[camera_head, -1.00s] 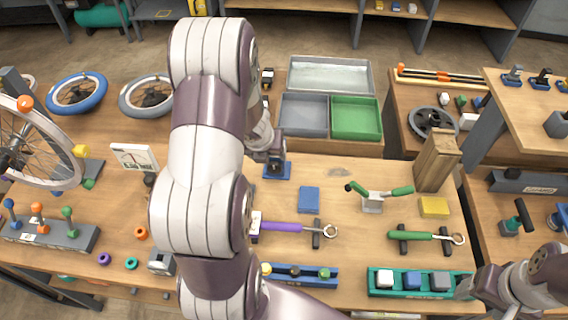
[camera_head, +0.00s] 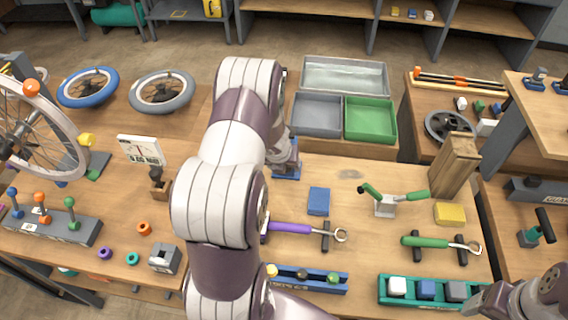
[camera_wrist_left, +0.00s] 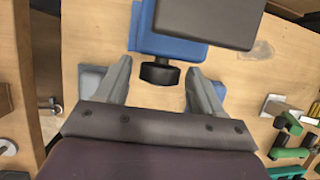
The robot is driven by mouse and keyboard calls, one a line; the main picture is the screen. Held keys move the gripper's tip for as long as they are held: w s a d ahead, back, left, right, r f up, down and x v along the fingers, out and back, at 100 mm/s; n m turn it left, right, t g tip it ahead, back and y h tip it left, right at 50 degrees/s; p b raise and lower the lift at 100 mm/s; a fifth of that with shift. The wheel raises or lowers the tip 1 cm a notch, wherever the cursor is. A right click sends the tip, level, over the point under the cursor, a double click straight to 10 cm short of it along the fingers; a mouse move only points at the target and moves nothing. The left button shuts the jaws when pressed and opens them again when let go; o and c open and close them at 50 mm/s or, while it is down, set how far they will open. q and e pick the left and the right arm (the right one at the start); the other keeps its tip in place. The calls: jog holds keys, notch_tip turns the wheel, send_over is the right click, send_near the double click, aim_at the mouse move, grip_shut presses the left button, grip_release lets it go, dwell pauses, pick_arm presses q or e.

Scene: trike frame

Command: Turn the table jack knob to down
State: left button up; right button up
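The table jack has a blue body (camera_wrist_left: 170,47) under a dark grey top plate (camera_wrist_left: 210,20) in the left wrist view. Its black knob (camera_wrist_left: 160,73) sticks out toward my left gripper (camera_wrist_left: 158,82). The two grey fingers are open, one on each side of the knob, with visible gaps to it. In the head view my left wrist covers most of the jack, and only a blue part (camera_head: 288,173) shows below it. My right arm (camera_head: 530,300) is at the bottom right corner of the head view; its finger state is not clear.
Grey and green bins (camera_head: 370,119) stand behind. A dial device (camera_head: 141,151) stands to the left. A wooden block (camera_head: 455,165) stands at the right.

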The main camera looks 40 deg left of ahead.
pick_arm(q)
jog(key=c, duration=0.8)
jog(key=shift+o, duration=0.2)
jog(key=shift+s+a+f+t+h+b, duration=0.2)
jog(key=shift+t+h+b, duration=0.4)
jog(key=shift+h+b, duration=0.45)
jog(key=t+h+b, duration=0.1)
jog(key=n+h+b, duration=0.1)
jog(key=shift+s+a+f+t+h, duration=0.1)
jog(key=shift+a+f+t+h, duration=0.15)
jog(key=shift+t+h, duration=0.15)
jog(key=shift+a+f+n+t+h+b, duration=0.2)
jog(key=shift+n+t+h+b, duration=0.2)
jog(key=shift+t+h+b, duration=0.5)
jog(key=t+h+b, duration=0.1)
jog(key=b, duration=0.1)
jog(key=n+t+h+b, duration=0.1)
jog(key=h+b, duration=0.1)
jog(key=shift+s+a+f+b, duration=0.1)
jog(key=shift+s+f+b, duration=0.05)
jog(key=shift+f+b, duration=0.2)
jog(key=shift+r+n+t+h+b, duration=0.1)
jog(key=shift+n+t+h+b, duration=0.4)
jog(key=shift+t+h+b, duration=0.7)
jog(key=shift+g+y, duration=0.25)
jog(key=shift+g, duration=0.05)
